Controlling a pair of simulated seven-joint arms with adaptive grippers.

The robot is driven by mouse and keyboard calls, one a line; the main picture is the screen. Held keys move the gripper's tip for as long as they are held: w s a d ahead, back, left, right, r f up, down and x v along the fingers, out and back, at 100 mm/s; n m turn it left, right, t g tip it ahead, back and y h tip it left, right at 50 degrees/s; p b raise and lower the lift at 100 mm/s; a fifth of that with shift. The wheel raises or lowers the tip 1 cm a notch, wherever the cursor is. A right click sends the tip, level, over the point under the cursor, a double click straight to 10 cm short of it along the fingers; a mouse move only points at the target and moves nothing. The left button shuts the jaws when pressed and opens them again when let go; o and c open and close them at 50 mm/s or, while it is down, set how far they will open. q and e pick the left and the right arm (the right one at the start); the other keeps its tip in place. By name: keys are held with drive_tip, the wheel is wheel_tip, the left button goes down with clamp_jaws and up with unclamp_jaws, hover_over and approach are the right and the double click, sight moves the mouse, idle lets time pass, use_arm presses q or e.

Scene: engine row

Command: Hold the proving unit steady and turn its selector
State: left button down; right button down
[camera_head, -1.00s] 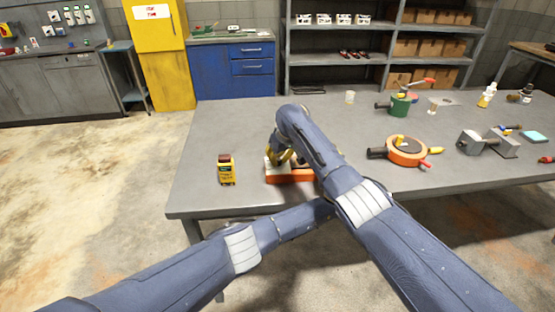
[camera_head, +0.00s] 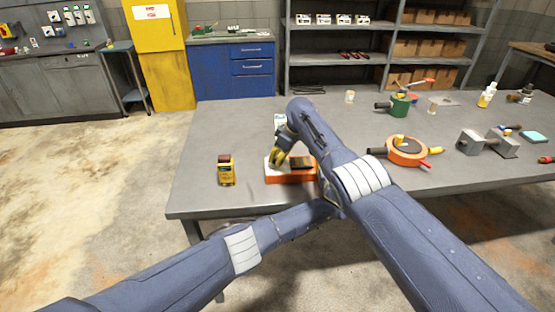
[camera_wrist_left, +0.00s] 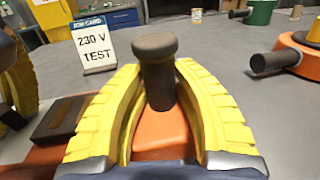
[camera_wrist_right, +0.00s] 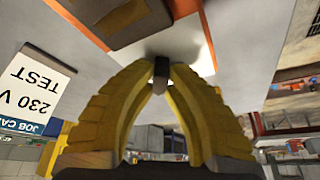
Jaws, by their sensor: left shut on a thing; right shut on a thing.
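The proving unit (camera_head: 292,179) is an orange block with a white top and a dark panel, lying near the table's front edge. My left gripper (camera_wrist_left: 157,95) is shut on its dark upright handle (camera_wrist_left: 156,62), with a finger on each side. The right arm hides the left gripper in the head view. My right gripper (camera_head: 277,160) is over the unit's white left part. In the right wrist view its fingertips are shut on the small dark selector knob (camera_wrist_right: 160,72). Much of the selector is hidden by the fingers. The right gripper also shows at the left wrist view's edge (camera_wrist_left: 18,75).
A "230 V TEST" job card (camera_wrist_left: 95,45) stands behind the unit. A yellow-and-black device (camera_head: 226,171) stands to its left. An orange round device (camera_head: 408,151), a green pot-like one (camera_head: 399,105) and grey blocks (camera_head: 487,143) stand to the right. The table's left part is mostly clear.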

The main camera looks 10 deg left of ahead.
drive_tip(key=shift+f, duration=0.1)
drive_tip(key=c, duration=1.4)
unclamp_jaws()
drive_tip(key=shift+d+r, duration=0.1)
drive_tip(key=shift+r, duration=0.45)
drive_tip(key=v, duration=1.1)
drive_tip(key=shift+d, duration=0.1)
